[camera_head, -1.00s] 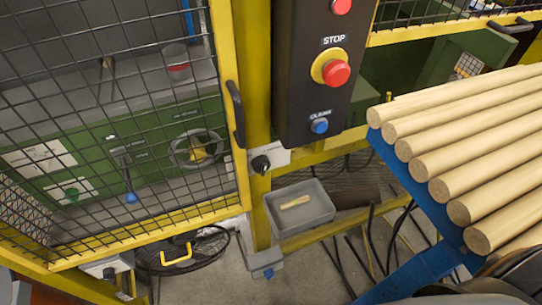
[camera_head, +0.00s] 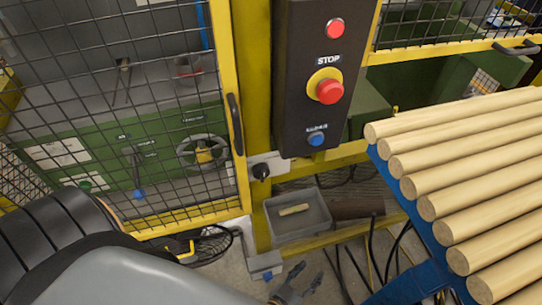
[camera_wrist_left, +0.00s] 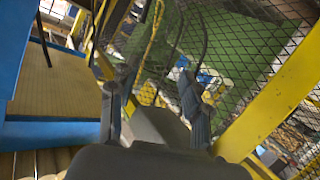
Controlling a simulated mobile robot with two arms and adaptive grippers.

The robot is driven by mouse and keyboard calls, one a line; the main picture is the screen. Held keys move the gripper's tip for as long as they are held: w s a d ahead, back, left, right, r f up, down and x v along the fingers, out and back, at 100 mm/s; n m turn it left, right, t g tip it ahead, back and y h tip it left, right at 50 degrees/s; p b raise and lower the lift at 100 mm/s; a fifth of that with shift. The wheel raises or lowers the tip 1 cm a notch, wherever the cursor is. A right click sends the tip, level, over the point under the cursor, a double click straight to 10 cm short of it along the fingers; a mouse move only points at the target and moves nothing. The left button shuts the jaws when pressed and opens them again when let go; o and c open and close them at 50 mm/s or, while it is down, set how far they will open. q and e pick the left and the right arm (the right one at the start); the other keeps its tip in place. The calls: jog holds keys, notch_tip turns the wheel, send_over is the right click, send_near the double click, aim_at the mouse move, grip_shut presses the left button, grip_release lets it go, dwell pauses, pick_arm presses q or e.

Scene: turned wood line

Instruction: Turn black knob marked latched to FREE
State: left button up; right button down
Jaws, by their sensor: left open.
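The black knob (camera_head: 261,171) sits on a light plate (camera_head: 270,164) on the yellow post, beside the mesh door and below the dark control box. Its marking is too small to read, and I cannot tell its setting. My left gripper (camera_head: 308,272) is at the bottom of the head view, below and right of the knob and well apart from it. Its fingers are open with nothing between them; they also show in the left wrist view (camera_wrist_left: 150,100). I cannot make out the knob in the wrist view. My right gripper is not in view.
The control box (camera_head: 317,75) carries a red STOP button (camera_head: 329,90) and a blue button (camera_head: 316,139). A grey tray (camera_head: 272,226) with a wooden piece is under the knob. Wooden rods (camera_head: 470,190) on a blue rack stand at right. The mesh door's handle (camera_head: 235,122) is left.

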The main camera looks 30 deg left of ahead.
pick_arm(q)
notch_tip(320, 180, up, 18)
jog(key=w+n+t+y+p, duration=0.1)
jog(key=w+n+t+y, duration=0.25)
jog(key=n+y, duration=0.3)
jog(key=s+a+r+n+g+y+p, duration=0.1)
jog(key=s+a+r+n+y, duration=0.1)
jog(key=r+n+y, duration=0.15)
jog(key=s+a+r+n+g+y, duration=0.1)
jog(key=s+a+r+n+y, duration=0.15)
jog(key=r+n, duration=0.2)
jog(key=n+g+y+p, duration=0.4)
jog(key=n+g, duration=0.1)
send_near(264, 178)
jog(key=shift+t+h, duration=0.25)
jog(key=x, duration=0.8)
jog(key=shift+a+r, duration=0.15)
jog(key=shift+a, duration=0.3)
jog(key=shift+w+a, duration=0.5)
jog(key=shift+c, duration=0.4)
jog(key=c, duration=0.8)
